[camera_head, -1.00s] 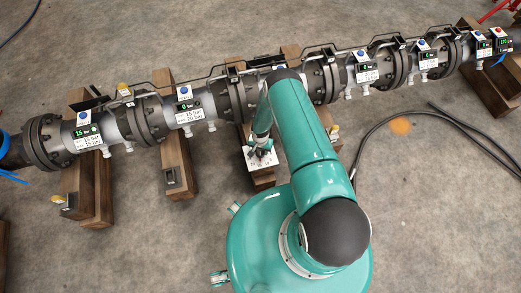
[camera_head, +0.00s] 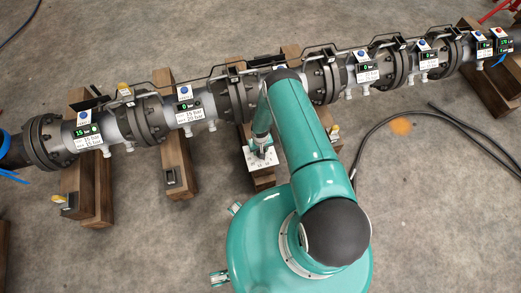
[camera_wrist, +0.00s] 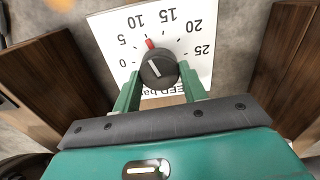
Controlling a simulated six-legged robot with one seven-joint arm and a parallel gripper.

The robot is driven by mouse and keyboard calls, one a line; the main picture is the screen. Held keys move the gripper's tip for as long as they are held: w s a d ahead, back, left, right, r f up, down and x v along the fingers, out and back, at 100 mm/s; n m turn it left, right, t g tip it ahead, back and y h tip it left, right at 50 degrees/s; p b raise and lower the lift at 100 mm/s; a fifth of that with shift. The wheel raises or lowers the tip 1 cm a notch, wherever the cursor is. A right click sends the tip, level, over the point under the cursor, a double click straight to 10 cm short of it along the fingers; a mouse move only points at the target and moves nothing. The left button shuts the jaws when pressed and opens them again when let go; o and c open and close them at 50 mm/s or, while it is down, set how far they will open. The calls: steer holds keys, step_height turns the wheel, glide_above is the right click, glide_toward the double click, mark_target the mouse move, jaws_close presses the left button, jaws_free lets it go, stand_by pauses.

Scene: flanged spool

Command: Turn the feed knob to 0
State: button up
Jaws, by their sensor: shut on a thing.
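The feed knob (camera_wrist: 157,67) is round and black, with a red mark and a white line on it. It sits on a white dial plate (camera_wrist: 181,43) numbered 0 to 25. My gripper (camera_wrist: 160,73) is shut on the knob, one green finger on each side. In the head view the plate (camera_head: 251,165) lies in front of the pipe, and my gripper (camera_head: 262,150) is over it, hiding the knob. The plate's lower lettering is partly hidden by the knob and fingers.
A flanged grey pipe (camera_head: 161,112) with small displays and blue buttons runs across the back. Wooden beams (camera_head: 180,178) support it. A black cable (camera_head: 436,113) lies on the floor at the right. Bare floor is open at the lower right.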

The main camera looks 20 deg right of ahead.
steer(key=n, duration=0.6)
steer(key=shift+n, duration=0.3)
steer(key=n, duration=0.6)
steer(key=shift+s+a+n, duration=0.1)
steer(key=shift+a+n, duration=0.05)
steer(key=shift+n, duration=0.15)
steer(key=o, duration=1)
steer(key=shift+r, duration=0.1)
step_height(320, 180, up, 14)
steer(key=shift+f, duration=0.15)
